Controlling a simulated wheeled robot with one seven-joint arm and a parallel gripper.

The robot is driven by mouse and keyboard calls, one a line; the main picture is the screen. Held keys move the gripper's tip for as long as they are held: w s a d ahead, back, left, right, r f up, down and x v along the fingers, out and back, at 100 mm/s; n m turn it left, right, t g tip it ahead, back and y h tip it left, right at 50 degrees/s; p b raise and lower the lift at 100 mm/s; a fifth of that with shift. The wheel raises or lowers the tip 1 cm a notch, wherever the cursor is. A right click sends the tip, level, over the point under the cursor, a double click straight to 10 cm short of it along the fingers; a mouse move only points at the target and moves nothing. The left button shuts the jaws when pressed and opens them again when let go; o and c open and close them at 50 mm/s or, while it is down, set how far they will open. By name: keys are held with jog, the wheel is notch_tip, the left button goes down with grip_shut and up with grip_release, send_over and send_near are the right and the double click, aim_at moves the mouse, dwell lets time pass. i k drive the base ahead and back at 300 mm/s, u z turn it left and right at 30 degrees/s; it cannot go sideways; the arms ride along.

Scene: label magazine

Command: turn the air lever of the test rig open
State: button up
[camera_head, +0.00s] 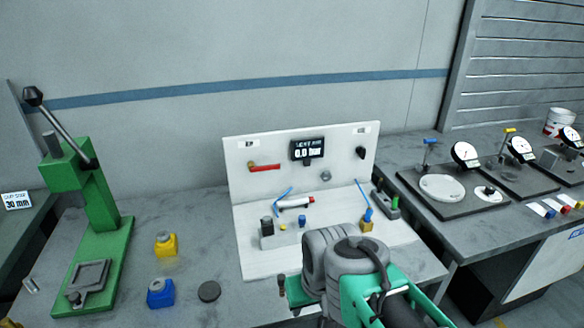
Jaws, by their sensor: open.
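The test rig is a white upright panel (348,148) on a white base plate (262,262), standing on the grey bench. The air lever (265,168) is a red handle on the left of the panel. It lies roughly level, with a brass-coloured fitting at its left end. A black display (308,150) beside it reads 0.0 bar. My gripper (287,295) is low in the picture at the rig's front edge, well below the lever and apart from it. It is open; my arm hides part of it, and I see nothing held.
A green press (95,200) stands at the left. A block with fittings (284,238) and blue hoses stands below the lever. Dial gauges (466,154) stand on the right bench.

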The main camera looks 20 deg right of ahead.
aim_at(252, 168)
jog(key=u, duration=0.55)
jog(key=k, duration=1.3)
jog(key=u, duration=1)
jog(key=i, duration=1.2)
jog(key=z, duration=0.9)
jog(key=i, duration=0.75)
jog(key=z, duration=0.1)
